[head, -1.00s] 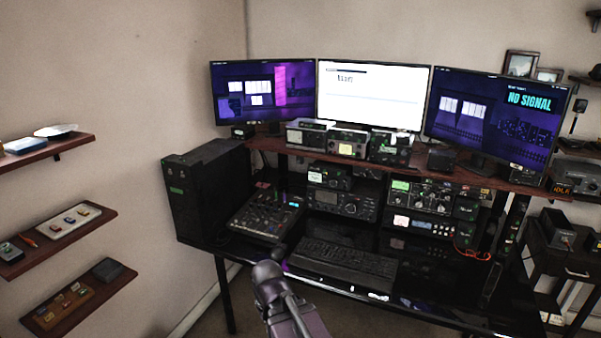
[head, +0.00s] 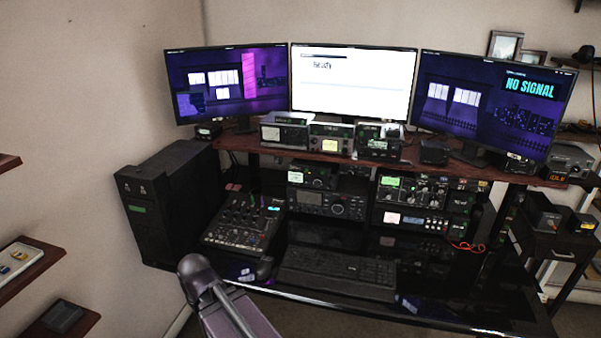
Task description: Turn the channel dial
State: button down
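Several radio units with knobs stand on the black desk, and I cannot tell which knob is the channel dial. One radio (head: 325,203) with a round knob (head: 338,210) sits below the middle screen. Right of it is a unit with a green display and several knobs (head: 410,189). My arm enters at the bottom, in front of the desk. My gripper's fingers do not show.
More radios line the wooden shelf (head: 262,146) under three screens. The right screen (head: 495,100) reads "NO SIGNAL". Wall shelves (head: 35,272) are at left.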

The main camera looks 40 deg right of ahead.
aim_at(317, 182)
jog(key=z, duration=0.25)
jog(key=i, duration=0.6)
jog(key=z, duration=0.8)
jog(key=i, duration=0.5)
jog(key=z, duration=0.25)
